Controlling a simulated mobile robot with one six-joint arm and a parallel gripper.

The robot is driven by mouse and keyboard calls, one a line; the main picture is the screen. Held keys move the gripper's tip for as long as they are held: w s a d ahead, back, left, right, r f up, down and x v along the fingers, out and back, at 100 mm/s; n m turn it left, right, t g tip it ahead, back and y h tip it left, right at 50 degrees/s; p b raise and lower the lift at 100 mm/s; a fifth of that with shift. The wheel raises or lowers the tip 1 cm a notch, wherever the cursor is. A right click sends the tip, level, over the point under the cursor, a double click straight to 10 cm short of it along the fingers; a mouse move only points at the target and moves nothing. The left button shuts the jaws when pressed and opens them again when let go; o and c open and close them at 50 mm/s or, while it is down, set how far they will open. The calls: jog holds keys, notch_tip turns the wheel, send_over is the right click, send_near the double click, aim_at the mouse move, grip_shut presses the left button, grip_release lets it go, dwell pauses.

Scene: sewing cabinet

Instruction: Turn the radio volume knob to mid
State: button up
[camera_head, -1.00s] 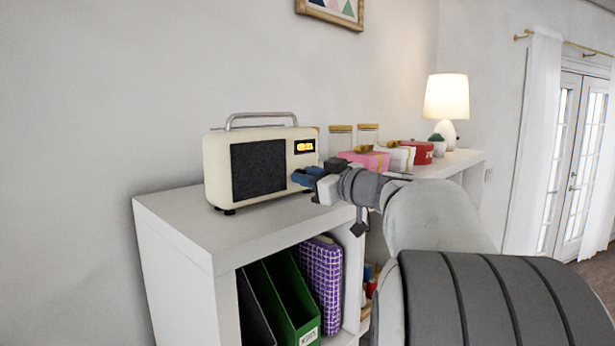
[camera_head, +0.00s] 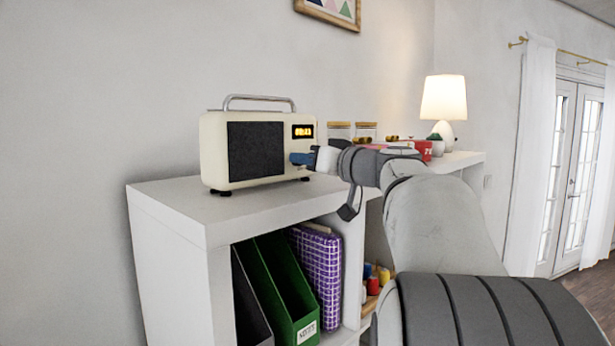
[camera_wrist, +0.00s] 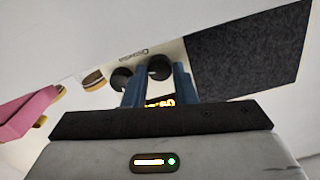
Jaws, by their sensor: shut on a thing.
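The cream radio (camera_head: 216,150) stands upright on the white cabinet, with a dark speaker cloth, a lit orange display (camera_head: 302,131) and a metal handle. My gripper (camera_head: 300,158) is at the radio's front, below the display, with its blue fingers hiding the knobs in this view. In the wrist view, two dark round knobs show. One knob (camera_wrist: 158,68) lies between the fingers of my gripper (camera_wrist: 157,76), which is shut on it. The other knob (camera_wrist: 122,77) is just outside the left finger. I cannot read the knob's setting. The display is partly hidden between the fingers.
The white cabinet (camera_head: 165,205) holds green and dark file holders and a purple checked one (camera_head: 318,265) below. Jars (camera_head: 339,130), a red box and a lit lamp (camera_head: 444,98) stand farther right along the top. The cabinet top left of the radio is clear.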

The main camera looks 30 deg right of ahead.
jog(key=shift+m+b, duration=1.1)
jog(key=shift+m, duration=0.8)
jog(key=o, duration=0.7)
jog(key=shift+b+v, duration=1.3)
jog(key=shift+v, duration=2.55)
